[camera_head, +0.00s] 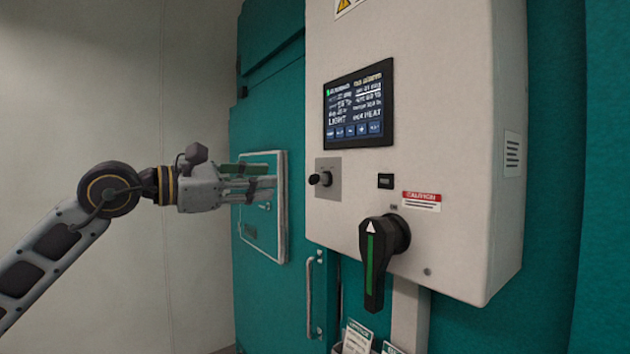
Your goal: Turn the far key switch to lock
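A small black knob-like switch (320,179) sits on a square grey plate on the pale control box, below and left of its screen; it is the likeliest key switch, but its lettering is too small to read. My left gripper (270,182) reaches in from the left, in front of a framed panel on the teal chamber. Its fingers look spread with nothing between them, pointing right, and are left of the switch and apart from it. My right gripper is out of view.
The control box (460,120) carries a lit screen (358,105) and a large black rotary handle (374,262) with a green stripe, pointing down. The pale wall at left is bare.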

